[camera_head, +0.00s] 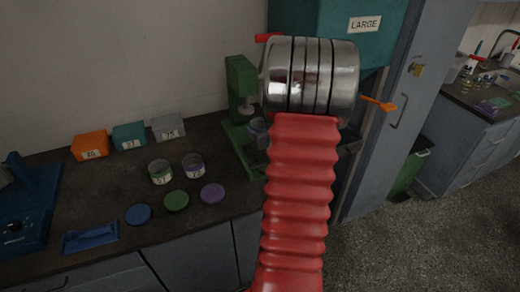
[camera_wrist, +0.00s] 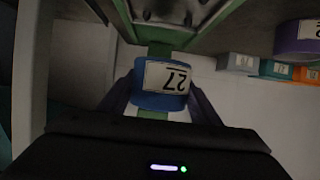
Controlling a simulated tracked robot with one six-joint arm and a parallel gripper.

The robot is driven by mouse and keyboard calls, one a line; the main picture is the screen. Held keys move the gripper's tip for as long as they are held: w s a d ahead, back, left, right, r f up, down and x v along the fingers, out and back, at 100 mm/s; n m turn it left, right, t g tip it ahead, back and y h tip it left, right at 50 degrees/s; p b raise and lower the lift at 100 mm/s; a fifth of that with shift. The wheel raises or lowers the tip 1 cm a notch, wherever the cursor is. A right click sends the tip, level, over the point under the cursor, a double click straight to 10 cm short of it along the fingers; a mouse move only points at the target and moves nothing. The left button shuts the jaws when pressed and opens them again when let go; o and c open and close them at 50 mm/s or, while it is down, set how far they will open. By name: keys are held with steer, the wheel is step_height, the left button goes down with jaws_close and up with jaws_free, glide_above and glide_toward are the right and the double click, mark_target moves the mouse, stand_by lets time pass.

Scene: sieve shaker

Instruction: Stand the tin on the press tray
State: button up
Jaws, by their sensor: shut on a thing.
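A blue tin (camera_wrist: 160,101) labelled 27 sits between the two dark fingers of my gripper (camera_wrist: 163,97) in the wrist view, which looks upside down. My gripper is shut on the tin. The green press (camera_head: 241,76) stands on the bench in the head view. Its green base and grey tray (camera_wrist: 172,12) show at the top of the wrist view, close to the tin. In the head view the tin (camera_head: 257,127) is at the front of the press, partly hidden by my red arm. I cannot tell whether it touches the tray.
Two open tins (camera_head: 160,172) (camera_head: 194,165) stand left of the press, with blue, green and purple lids (camera_head: 213,194) before them. Orange, teal and grey boxes (camera_head: 168,127) line the wall. A blue machine (camera_head: 28,210) is far left; a teal cabinet marked LARGE (camera_head: 385,40) is behind my arm.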

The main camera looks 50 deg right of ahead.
steer(key=shift+f, duration=1.95)
steer(key=shift+f, duration=2.05)
steer(key=shift+f, duration=0.15)
steer(key=o, duration=1)
steer(key=shift+o, duration=0.2)
steer(key=shift+s+a+r, duration=0.2)
steer(key=shift+s+r, duration=0.2)
steer(key=shift+s, duration=0.05)
steer(key=v, duration=1.1)
